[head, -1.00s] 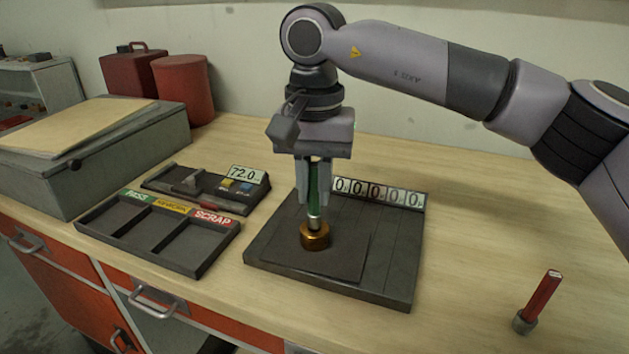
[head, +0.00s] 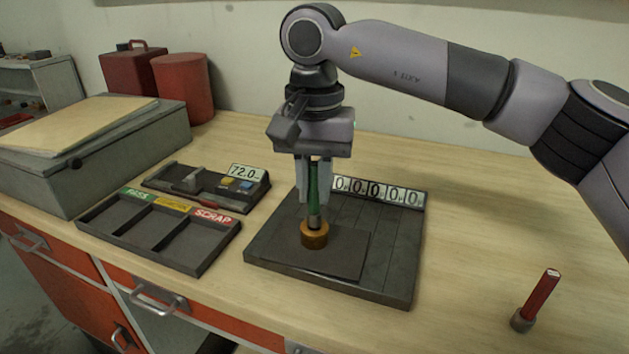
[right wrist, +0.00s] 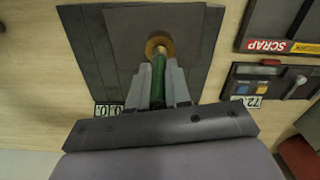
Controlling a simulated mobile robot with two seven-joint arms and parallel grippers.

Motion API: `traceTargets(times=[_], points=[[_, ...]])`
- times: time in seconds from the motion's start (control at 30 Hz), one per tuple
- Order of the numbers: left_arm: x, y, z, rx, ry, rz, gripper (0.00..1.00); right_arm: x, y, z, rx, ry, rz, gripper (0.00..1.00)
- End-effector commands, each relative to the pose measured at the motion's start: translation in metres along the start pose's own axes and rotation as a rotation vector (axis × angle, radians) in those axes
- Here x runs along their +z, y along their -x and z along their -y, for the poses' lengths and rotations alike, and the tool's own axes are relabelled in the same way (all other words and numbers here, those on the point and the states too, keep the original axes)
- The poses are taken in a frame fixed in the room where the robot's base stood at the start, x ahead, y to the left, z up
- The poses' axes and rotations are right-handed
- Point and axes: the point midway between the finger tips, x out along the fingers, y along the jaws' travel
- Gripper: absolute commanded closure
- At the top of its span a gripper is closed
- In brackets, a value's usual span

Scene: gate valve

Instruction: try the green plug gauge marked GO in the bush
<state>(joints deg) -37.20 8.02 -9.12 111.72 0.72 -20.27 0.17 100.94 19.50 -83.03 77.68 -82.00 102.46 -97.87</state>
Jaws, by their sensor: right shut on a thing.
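The brass bush (head: 314,236) stands on the dark plate of the fixture, and it also shows in the right wrist view (right wrist: 158,44). The green plug gauge (head: 314,186) is upright above it, with its green handle also in the right wrist view (right wrist: 158,78). My right gripper (head: 314,196) is shut on the green handle and points straight down. The gauge's metal lower end meets the top of the bush. How far it is inside the bore is hidden. The GO marking cannot be read. My left gripper is not in view.
A sorting tray (head: 190,262) with a SCRAP label lies to the left. Behind it is a measuring device (head: 205,195) reading 72.0. The bench right of the fixture is mostly clear.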

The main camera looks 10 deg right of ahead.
Motion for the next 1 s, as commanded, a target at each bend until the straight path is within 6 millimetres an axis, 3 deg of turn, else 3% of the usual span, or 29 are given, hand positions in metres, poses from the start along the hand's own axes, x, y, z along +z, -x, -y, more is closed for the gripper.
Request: traceTargets(times=[1.0], points=[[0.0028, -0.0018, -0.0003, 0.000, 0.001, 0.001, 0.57, 0.0001, -0.0057, -0.0001, 0.001, 0.000, 0.001, 1.00]])
